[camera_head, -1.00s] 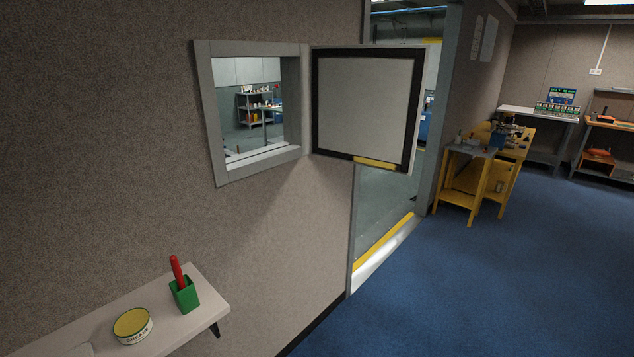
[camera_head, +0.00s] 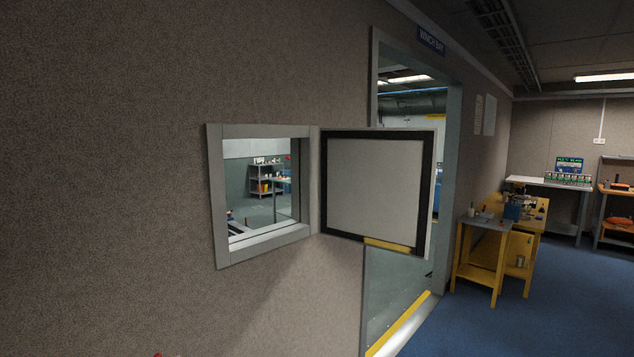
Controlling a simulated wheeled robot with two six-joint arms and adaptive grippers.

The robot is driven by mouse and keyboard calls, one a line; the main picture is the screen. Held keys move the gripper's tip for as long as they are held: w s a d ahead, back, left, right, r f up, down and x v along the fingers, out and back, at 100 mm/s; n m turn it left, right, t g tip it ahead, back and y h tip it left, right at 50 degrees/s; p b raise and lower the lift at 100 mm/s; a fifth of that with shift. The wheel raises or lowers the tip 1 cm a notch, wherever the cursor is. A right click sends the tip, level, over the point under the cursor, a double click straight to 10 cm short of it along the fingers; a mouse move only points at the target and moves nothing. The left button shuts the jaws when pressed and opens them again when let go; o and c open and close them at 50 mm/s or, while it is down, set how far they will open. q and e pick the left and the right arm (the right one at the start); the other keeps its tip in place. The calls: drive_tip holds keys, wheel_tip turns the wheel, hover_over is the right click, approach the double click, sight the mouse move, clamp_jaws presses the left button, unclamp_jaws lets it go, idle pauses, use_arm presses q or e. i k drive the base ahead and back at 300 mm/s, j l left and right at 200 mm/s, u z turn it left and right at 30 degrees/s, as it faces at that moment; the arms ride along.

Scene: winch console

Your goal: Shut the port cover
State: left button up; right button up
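The port cover (camera_head: 375,185) is a pale square panel with a black seal around its inner face. It stands swung wide open to the right of the port, hinged at the port's right side. A yellow strip (camera_head: 388,245) shows at its bottom edge. The port (camera_head: 216,195) is a grey-framed square opening in the brown wall, and a room with shelves shows through it.
A doorway (camera_head: 368,90) with a yellow-edged sill lies just behind and right of the cover. A yellow bench (camera_head: 480,260) with items stands further right. Blue floor (camera_head: 560,320) is clear at the lower right.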

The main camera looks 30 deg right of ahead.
sight(378, 184)
drive_tip(key=i+l+u, duration=0.35)
drive_tip(key=l, duration=0.5)
drive_tip(key=l+u, duration=0.4)
drive_tip(key=l, duration=0.45)
drive_tip(key=l+u, duration=0.35)
drive_tip(key=l, duration=1.55)
drive_tip(key=k+l, duration=0.1)
drive_tip(key=l, duration=0.95)
